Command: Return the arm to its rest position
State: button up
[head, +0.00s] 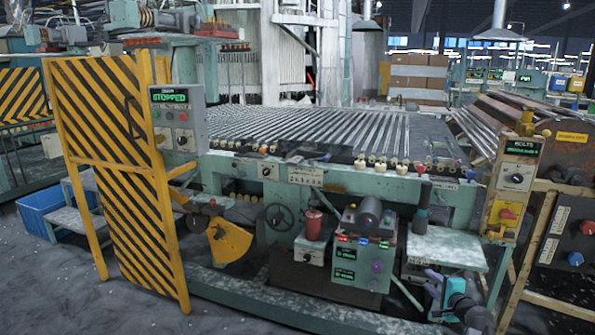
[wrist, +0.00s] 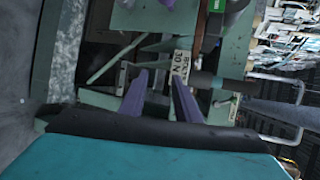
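My arm shows low on the right in the head view, with a teal link and dark joints in front of the green machine frame (head: 470,188). My gripper (head: 433,281) has purple fingers and sits below the grey side shelf (head: 445,253). In the wrist view my gripper (wrist: 160,77) has its two purple fingers apart, with nothing held between them. Behind the fingers is a white label (wrist: 181,72) with dark letters, partly hidden by a finger. The picture is tilted onto its side there.
A control box (head: 357,262) with lit displays stands left of my arm. A yellow striped gate (head: 125,170) is at left. Open grey floor (head: 50,285) lies front left.

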jog(key=s+a+f+n+g+y+p, duration=0.2)
jog(key=a+f, duration=0.5)
jog(key=a, duration=0.4)
jog(key=s+a+f+n+g+y+p, duration=0.25)
jog(key=a+f, duration=0.35)
jog(key=a, duration=0.5)
jog(key=s+a+f+n+g+p, duration=0.4)
jog(key=s+a+f+n+g, duration=0.15)
jog(key=s+a+f, duration=0.6)
jog(key=s+a+f+n+g+h+p, duration=0.1)
jog(key=s+a+f+n+g, duration=0.15)
jog(key=s, duration=0.75)
jog(key=s+a+f+n+g+p, duration=0.2)
jog(key=s+a+g, duration=0.15)
jog(key=s, duration=0.75)
jog(key=s+d+n+g+h, duration=0.4)
jog(key=s+d, duration=0.4)
jog(key=s, duration=0.3)
jog(key=shift+d+r, duration=0.2)
jog(key=shift+d, duration=0.15)
